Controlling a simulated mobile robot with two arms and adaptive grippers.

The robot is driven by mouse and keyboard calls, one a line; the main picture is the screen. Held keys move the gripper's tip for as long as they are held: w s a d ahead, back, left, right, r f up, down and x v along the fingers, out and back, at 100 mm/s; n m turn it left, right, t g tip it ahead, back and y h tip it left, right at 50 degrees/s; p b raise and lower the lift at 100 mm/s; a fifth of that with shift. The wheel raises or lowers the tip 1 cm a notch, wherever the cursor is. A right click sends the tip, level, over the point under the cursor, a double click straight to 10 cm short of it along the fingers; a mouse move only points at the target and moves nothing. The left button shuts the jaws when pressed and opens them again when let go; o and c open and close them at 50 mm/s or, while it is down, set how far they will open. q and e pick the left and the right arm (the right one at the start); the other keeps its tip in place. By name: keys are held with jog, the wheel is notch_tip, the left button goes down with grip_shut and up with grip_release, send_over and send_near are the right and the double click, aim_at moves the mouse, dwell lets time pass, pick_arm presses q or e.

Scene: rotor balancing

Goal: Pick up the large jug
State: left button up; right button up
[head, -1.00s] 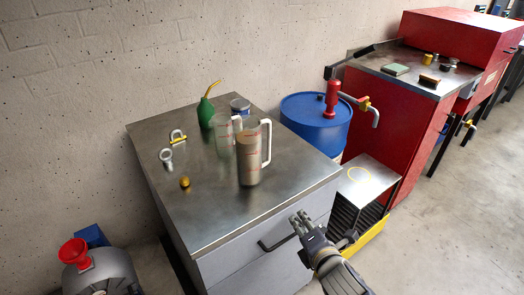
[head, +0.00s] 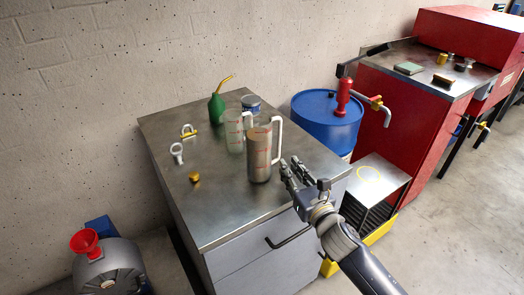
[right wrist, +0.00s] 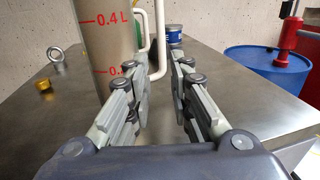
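The larger-looking jug (head: 259,160) is a clear measuring jug with red marks, brownish contents and a white handle on its right. It stands upright near the front of the metal cabinet top. A smaller-looking clear jug (head: 234,138) stands behind it. My right gripper (head: 290,172) is open and empty just right of the front jug, near its handle. In the right wrist view, the front jug (right wrist: 105,35) is at the left, and its handle shows ahead between the open fingers (right wrist: 164,65). I cannot tell whether they touch it. My left gripper is out of view.
A green oil can (head: 217,109) and a blue tin (head: 250,103) stand behind the jugs. A brass piece (head: 194,177) and an eye bolt (head: 177,152) lie to the left on the cabinet top (head: 215,220). A blue drum (head: 325,125) stands behind right.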

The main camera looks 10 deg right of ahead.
jog(key=shift+w+a, duration=0.1)
jog(key=shift+w, duration=0.65)
jog(key=w, duration=0.2)
jog(key=w+p, duration=0.1)
jog(key=w, duration=0.1)
jog(key=shift+a+r, duration=0.15)
jog(key=shift+r, duration=0.25)
jog(key=shift+w+a, duration=0.1)
jog(key=shift+w, duration=0.45)
jog(key=shift+c, duration=0.2)
grip_shut()
jog(key=shift+r, duration=0.1)
